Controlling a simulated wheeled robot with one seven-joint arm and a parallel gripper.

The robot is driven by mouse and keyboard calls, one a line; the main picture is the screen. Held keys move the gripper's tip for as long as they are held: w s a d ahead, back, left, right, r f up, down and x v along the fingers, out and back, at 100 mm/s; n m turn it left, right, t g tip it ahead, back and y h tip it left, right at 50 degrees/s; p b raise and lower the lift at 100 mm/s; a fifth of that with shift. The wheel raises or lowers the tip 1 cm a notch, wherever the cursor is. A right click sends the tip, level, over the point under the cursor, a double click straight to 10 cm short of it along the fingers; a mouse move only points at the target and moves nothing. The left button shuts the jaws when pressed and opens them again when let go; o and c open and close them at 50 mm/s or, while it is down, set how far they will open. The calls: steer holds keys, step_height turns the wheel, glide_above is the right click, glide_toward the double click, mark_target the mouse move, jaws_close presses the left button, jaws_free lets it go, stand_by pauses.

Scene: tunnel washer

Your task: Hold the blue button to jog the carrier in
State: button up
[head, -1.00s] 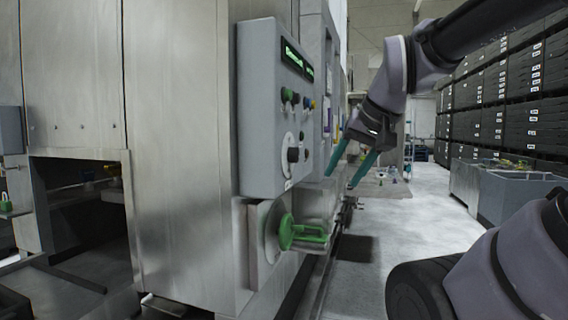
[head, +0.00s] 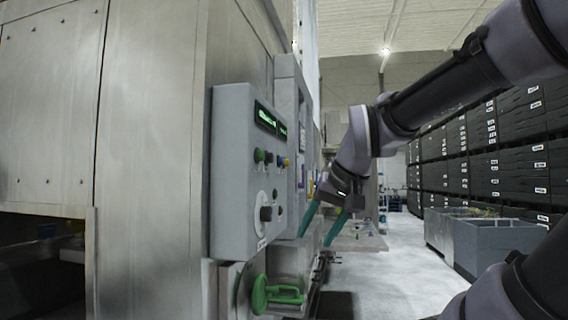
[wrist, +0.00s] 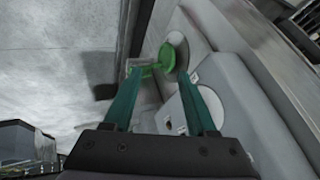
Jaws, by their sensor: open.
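The grey control panel (head: 235,190) is fixed to the steel machine wall. My gripper (head: 315,240) is open and empty, fingers pointing down. In the head view it appears right of the panel's lower part, apart from the blue button. In the wrist view, my gripper (wrist: 158,71) shows two teal fingers spread apart, with the panel's grey housing (wrist: 235,95) to the right. I cannot make out the blue button there, and the carrier is not identifiable.
A green handle (head: 272,295) sticks out below the panel; it also shows beyond the fingertips in the wrist view (wrist: 166,57). A black knob (head: 266,214) is on the panel. Grey bins (head: 490,245) and stacked dark crates (head: 510,150) stand right. The aisle floor between is clear.

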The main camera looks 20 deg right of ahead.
steer(key=shift+c, duration=0.4)
jaws_close()
stand_by(1.3)
